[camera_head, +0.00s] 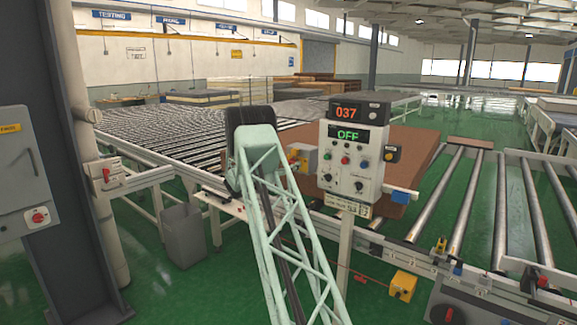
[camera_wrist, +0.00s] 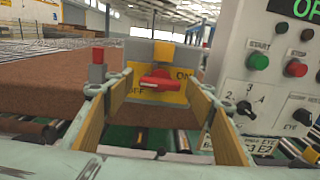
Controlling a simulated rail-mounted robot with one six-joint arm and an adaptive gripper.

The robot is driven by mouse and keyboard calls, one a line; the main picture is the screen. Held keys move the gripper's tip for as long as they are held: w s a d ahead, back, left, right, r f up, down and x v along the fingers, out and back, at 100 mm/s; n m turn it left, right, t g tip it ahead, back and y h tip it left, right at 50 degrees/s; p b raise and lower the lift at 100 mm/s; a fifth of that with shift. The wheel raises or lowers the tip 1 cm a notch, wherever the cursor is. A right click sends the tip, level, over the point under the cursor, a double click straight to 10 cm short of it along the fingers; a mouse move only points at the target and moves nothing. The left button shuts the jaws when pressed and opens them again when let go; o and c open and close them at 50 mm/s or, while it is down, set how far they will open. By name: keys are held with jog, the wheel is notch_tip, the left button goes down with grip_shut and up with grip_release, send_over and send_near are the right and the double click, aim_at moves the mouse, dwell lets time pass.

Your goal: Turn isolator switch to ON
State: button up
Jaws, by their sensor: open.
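The isolator switch is a grey box with a yellow plate (camera_wrist: 172,94) and a red rotary handle (camera_wrist: 157,81). In the wrist view the handle lies nearly level, between the letters of OFF at lower left and ON at upper right. Its exact setting is hard to tell. My gripper (camera_wrist: 158,88) is open, with one finger on each side of the handle and no visible grip on it. In the head view the isolator box (camera_head: 308,157) shows beside the control panel, partly behind my arm, which hides the gripper.
The control panel (camera_head: 350,163) stands just right of the isolator, with displays reading 037 and OFF, buttons and selector knobs. A red-topped button (camera_wrist: 97,56) is left of the isolator. A brown mattress (camera_head: 413,147) lies behind, with roller conveyors (camera_head: 503,200) at right.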

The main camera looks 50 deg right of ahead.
jog(key=c, duration=0.8)
jog(key=shift+c, duration=0.2)
jog(key=shift+f+m+b, duration=0.15)
jog(key=shift+m+b, duration=0.45)
jog(key=shift+b, duration=0.25)
jog(key=m+b, duration=0.7)
jog(key=m, duration=0.9)
jog(key=shift+m, duration=0.3)
